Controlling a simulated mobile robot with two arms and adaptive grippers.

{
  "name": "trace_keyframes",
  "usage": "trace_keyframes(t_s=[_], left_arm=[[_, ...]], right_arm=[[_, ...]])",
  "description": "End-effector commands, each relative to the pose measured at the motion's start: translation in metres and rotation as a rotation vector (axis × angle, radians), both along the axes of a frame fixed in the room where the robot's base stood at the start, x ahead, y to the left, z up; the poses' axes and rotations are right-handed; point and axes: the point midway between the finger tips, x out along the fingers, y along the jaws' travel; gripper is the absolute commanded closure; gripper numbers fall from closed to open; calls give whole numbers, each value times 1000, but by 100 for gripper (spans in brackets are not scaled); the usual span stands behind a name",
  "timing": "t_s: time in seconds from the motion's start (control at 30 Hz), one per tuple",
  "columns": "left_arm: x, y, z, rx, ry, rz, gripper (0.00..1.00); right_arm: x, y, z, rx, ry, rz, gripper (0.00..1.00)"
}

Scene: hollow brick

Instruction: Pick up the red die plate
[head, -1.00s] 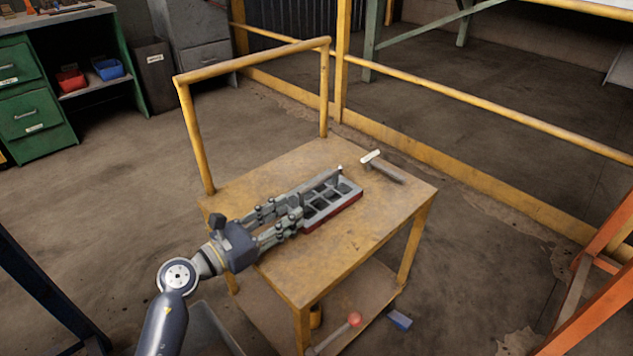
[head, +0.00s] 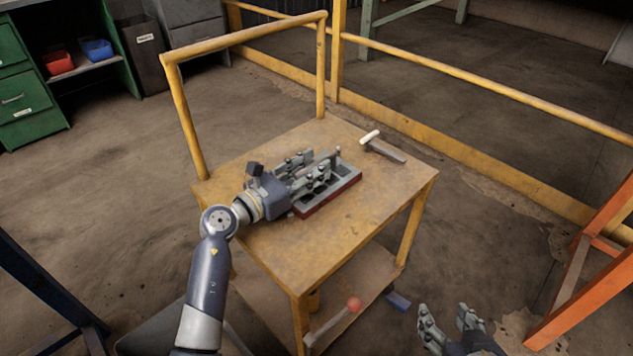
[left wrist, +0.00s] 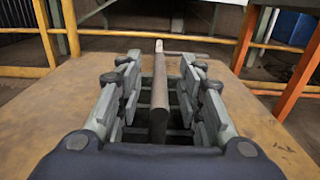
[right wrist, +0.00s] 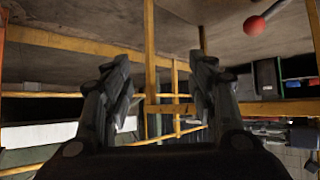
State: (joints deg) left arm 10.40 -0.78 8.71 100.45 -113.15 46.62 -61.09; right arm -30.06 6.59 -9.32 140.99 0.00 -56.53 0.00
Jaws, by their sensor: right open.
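The red die plate (head: 335,195) lies flat on the top of the yellow cart (head: 300,262). It has red sides and a grey top with square pockets. My left gripper (head: 318,164) is over the plate and hides part of it. In the left wrist view its two fingers are apart, one on each side of an upright grey bar (left wrist: 159,95) over the plate's pockets. I see gaps between the bar and the fingers. My right gripper (head: 446,312) is open and empty, low at the right of the cart.
A hammer-like tool (head: 385,148) with a pale end lies behind the plate. A yellow handle rail (head: 186,120) stands along the cart's far left side. The cart top's front is clear.

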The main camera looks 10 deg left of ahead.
Motion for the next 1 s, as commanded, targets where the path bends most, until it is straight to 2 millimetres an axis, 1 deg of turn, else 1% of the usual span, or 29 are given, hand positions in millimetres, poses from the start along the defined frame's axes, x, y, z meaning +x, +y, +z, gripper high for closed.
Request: trace_keyframes(t_s=[0.03, 0.13, 0.4, 0.47, 0.5, 0.57, 0.8, 0.83, 1.0], left_arm=[[6, -3, -1, -1, 0, 1, 65], [13, -8, -1, 0, 0, 0, 65], [15, -10, -1, 2, 1, 0, 65], [15, -10, -1, 2, 1, 0, 79], [15, -10, -1, 2, 1, 0, 88], [15, -10, -1, 2, 1, 0, 100], [14, -9, -2, 2, 3, 0, 100], [15, -9, 4, -1, -7, 1, 100], [15, -9, 3, -1, -5, 1, 100]], right_arm=[[4, 2, 3, 7, -27, 2, 47], [10, 4, 10, 16, -67, 6, 47], [12, 5, 13, 19, -83, 6, 47], [12, 5, 13, 19, -83, 6, 47], [12, 5, 13, 19, -82, 6, 47], [12, 5, 13, 19, -82, 6, 47], [12, 5, 13, 18, -81, 6, 47], [12, 5, 13, 18, -81, 6, 47], [12, 5, 13, 18, -81, 6, 47]])
